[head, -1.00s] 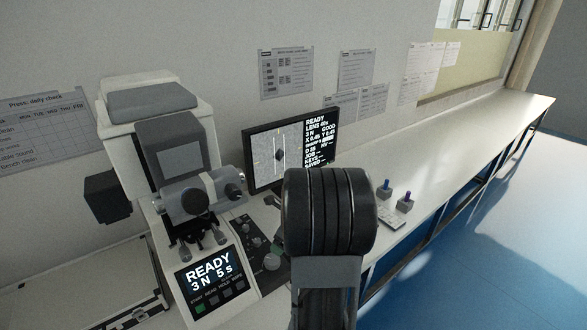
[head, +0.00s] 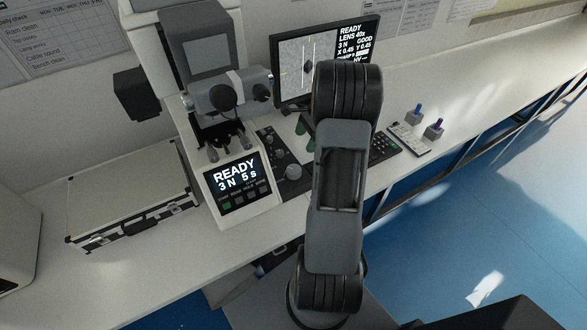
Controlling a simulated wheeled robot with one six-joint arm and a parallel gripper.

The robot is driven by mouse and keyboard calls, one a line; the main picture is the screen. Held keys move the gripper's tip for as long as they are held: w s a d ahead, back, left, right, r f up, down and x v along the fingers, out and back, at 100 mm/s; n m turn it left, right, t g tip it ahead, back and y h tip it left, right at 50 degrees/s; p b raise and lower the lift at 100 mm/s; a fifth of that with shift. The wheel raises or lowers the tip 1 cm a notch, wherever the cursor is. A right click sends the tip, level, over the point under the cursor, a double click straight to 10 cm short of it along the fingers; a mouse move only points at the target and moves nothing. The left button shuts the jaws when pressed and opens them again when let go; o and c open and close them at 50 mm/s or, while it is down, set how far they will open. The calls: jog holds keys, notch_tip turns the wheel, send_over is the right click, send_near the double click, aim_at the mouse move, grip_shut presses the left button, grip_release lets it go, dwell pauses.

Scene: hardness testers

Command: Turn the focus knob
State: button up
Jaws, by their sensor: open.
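The hardness tester (head: 212,70) stands on the bench at the left, its lit display (head: 236,183) reading READY, 3 N, 5 s. I cannot read a label that says which knob is for focus. My arm rises in front of the bench, just right of the panel, with a visible gap to the large knob. My gripper is not seen; the arm hides what lies behind it, and small green parts beside it are unclear.
A monitor (head: 292,65) stands behind my arm. A silver case (head: 130,210) sits at the left. The bench's far right is clear.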

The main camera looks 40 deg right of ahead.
aim_at(293, 169)
jog(key=a+f, duration=0.2)
jog(key=f, duration=0.2)
jog(key=a+f+n+p, duration=0.1)
jog(key=f, duration=0.3)
jog(key=a+f+n+p, duration=0.1)
jog(key=a+f, duration=0.1)
jog(key=f, duration=0.2)
jog(key=shift+s+a, duration=0.15)
jog(key=shift+a, duration=0.2)
jog(key=c, duration=0.9)
jog(key=shift+f+m, duration=0.15)
jog(key=shift+m, duration=0.25)
jog(key=shift+m+b, duration=0.35)
jog(key=shift+m, duration=0.35)
